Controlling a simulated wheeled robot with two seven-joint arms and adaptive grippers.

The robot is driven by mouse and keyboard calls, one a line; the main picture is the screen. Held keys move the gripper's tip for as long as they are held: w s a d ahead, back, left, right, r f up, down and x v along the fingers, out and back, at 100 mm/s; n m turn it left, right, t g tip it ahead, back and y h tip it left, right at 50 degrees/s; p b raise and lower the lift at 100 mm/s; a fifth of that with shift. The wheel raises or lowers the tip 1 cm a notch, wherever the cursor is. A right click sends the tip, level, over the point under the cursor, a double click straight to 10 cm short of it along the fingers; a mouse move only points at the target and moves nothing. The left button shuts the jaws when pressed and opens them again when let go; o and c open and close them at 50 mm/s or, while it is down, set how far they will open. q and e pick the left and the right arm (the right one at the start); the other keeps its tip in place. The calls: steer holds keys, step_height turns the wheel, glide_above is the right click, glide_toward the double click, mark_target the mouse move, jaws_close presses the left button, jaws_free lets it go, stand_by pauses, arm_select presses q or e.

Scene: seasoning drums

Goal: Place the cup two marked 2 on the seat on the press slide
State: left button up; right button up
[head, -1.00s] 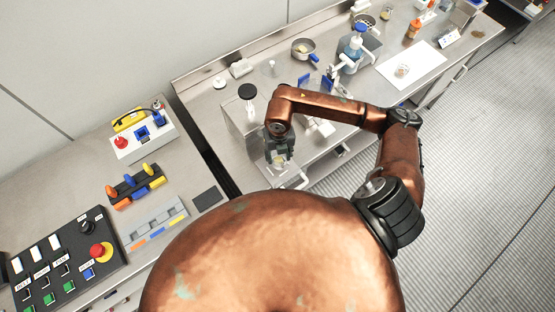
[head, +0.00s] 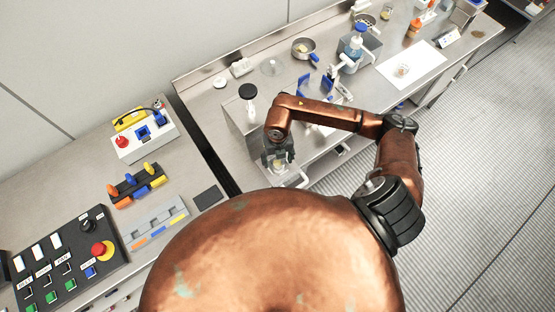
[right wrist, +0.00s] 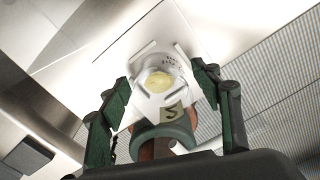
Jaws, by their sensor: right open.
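My right gripper (head: 279,160) points down at the front left of the far bench. It is open, with its fingers apart on either side of the cup. In the right wrist view the fingers (right wrist: 163,86) stand left and right of a small pale cup (right wrist: 160,81) with yellowish content. The cup sits among white upright tabs on a white plate, the seat (right wrist: 135,115). A yellowish label with a dark mark (right wrist: 173,113), which looks like an inverted 2, shows below it. In the head view the cup is mostly hidden by the gripper. My left gripper is out of view.
A black-topped post (head: 248,92) stands close behind the gripper. A control panel (head: 65,262) is at the lower left.

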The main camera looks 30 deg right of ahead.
mark_target(278, 164)
steer(key=shift+r, duration=0.3)
step_height(278, 164, up, 12)
steer(key=b, duration=0.1)
steer(key=shift+f, duration=0.15)
